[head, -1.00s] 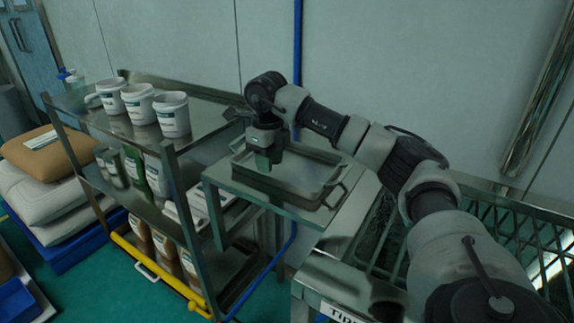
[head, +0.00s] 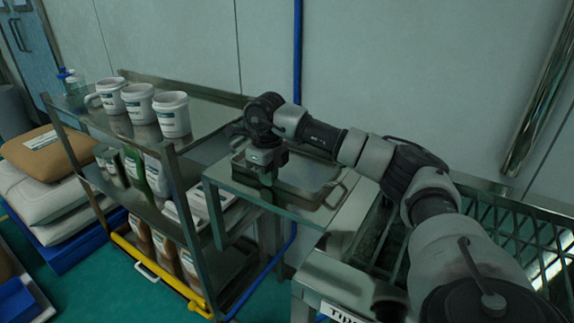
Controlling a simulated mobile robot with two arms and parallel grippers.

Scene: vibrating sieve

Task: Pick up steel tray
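The steel tray (head: 308,174) is a shallow rectangular metal pan with a looped handle at its right end. It sits flat on a small metal side table (head: 285,204). My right gripper (head: 266,178) points down at the tray's near left part, and its fingers overlap the near rim in the picture. I cannot tell whether they touch the tray or how far apart they are. My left gripper is not in view.
A metal shelf rack (head: 170,147) with white tubs (head: 139,104) on top stands close on the left. A metal grate (head: 480,225) lies on the right under my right arm. A blue pipe (head: 298,60) runs up the wall behind the tray.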

